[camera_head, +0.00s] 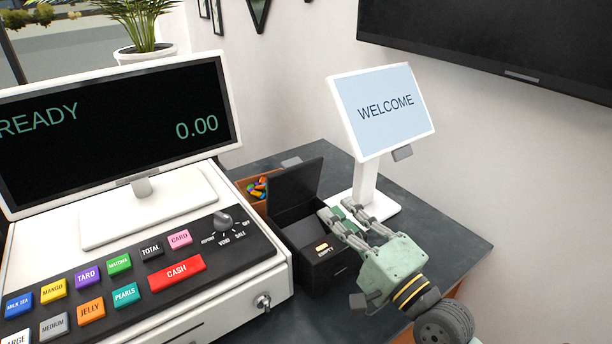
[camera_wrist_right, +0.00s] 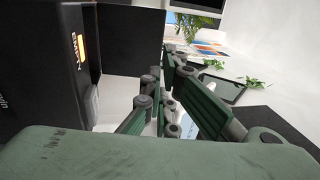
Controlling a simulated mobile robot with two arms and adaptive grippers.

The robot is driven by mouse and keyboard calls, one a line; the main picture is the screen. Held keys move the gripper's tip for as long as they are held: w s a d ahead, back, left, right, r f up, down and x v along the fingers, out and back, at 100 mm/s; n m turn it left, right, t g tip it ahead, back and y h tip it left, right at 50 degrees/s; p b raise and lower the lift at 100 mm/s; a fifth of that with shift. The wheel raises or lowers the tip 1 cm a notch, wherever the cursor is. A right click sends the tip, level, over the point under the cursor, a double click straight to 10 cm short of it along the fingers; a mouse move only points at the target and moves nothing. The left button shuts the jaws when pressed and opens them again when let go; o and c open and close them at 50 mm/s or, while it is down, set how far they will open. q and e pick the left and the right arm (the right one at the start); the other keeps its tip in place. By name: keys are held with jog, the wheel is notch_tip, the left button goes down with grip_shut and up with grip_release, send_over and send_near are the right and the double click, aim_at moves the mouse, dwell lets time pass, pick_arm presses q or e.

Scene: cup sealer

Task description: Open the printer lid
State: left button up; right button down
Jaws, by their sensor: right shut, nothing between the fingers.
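The black printer (camera_head: 322,267) stands on the dark counter, right of the cash register. Its lid (camera_head: 296,184) is raised and stands upright at the back left of the box. An orange "EMPTY" marking shows on the printer's top right part. In the right wrist view the printer body (camera_wrist_right: 40,75) is at the left, with an upright black panel that looks like the lid (camera_wrist_right: 130,42) behind it. My right gripper (camera_head: 337,209) is green, shut and empty, beside the printer's right side and in front of the screen stand. Contact with the printer cannot be told. My left gripper is out of view.
The cash register (camera_head: 200,305) with coloured keys stands close left of the printer. A brown box (camera_head: 246,190) of colourful items is behind it. The white "WELCOME" screen (camera_head: 385,110) stands behind my right gripper. The counter (camera_head: 445,230) is clear at the right.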

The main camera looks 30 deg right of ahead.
aim_at(298, 168)
jog(key=p+x, duration=0.3)
jog(key=x, duration=0.7)
jog(key=shift+r, duration=0.1)
jog(key=shift+w+a+p, duration=0.1)
jog(key=shift+w+p, duration=0.25)
jog(key=shift+w, duration=0.3)
jog(key=shift+r, duration=0.1)
jog(key=p+x, duration=0.2)
jog(key=x, duration=0.1)
jog(key=shift+s, duration=0.1)
jog(key=shift+s, duration=0.1)
